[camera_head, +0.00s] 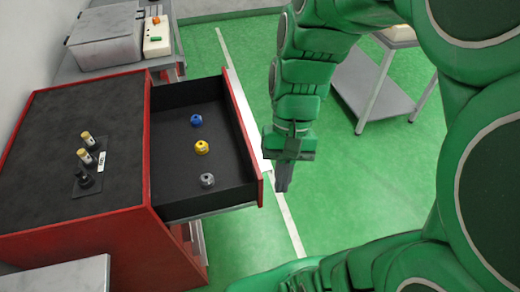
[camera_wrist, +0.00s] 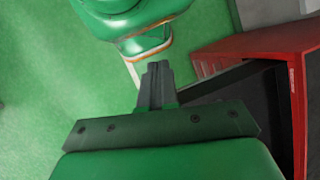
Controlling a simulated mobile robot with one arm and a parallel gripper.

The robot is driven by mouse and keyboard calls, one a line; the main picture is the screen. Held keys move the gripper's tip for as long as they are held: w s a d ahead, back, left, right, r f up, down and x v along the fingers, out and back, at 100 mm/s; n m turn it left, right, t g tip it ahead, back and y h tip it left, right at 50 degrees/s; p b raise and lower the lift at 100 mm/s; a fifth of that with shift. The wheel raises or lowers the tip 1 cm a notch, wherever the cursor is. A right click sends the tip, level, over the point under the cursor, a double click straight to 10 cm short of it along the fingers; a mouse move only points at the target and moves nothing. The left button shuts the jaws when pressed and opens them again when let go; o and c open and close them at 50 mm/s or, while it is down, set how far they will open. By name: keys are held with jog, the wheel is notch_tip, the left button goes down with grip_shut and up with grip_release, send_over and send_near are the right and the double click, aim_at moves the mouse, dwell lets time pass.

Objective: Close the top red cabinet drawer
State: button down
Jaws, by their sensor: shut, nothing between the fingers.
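The red cabinet (camera_head: 160,240) stands at the left in the head view, with a dark top. Its top drawer (camera_head: 180,180) is pulled out to the right and stands open, with a red front edge (camera_head: 246,135). A blue, a yellow and a grey small round part lie inside it. My gripper (camera_head: 283,180) is shut and empty, pointing down just right of the drawer front near its lower corner. Whether it touches the front I cannot tell. In the wrist view the shut fingers (camera_wrist: 155,75) are left of the red cabinet (camera_wrist: 270,42) and the dark drawer interior (camera_wrist: 235,85).
On the cabinet top is a small dark plate (camera_head: 88,180) with two yellow-capped bottles and a black part. Behind stand a grey box (camera_head: 105,38) and a white button box (camera_head: 157,37). A grey table (camera_head: 365,90) stands at the upper right.

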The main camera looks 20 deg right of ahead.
jog(key=w+d+f+m+g+y, duration=0.2)
jog(key=w+d+f+m+y, duration=0.3)
jog(key=w+f+m+y, duration=0.5)
jog(key=w+d+f+m+t+y, duration=0.3)
jog(key=d+f, duration=0.3)
jog(key=f, duration=0.1)
jog(key=w+d+f+m+t+y, duration=0.3)
jog(key=d+f, duration=0.3)
jog(key=f, duration=0.2)
jog(key=a, duration=1.4)
jog(key=shift+a+r, duration=0.1)
jog(key=shift+a, duration=0.1)
jog(key=a, duration=3)
jog(key=shift+a, duration=0.45)
jog(key=shift+a+r, duration=0.1)
jog(key=shift+r, duration=0.05)
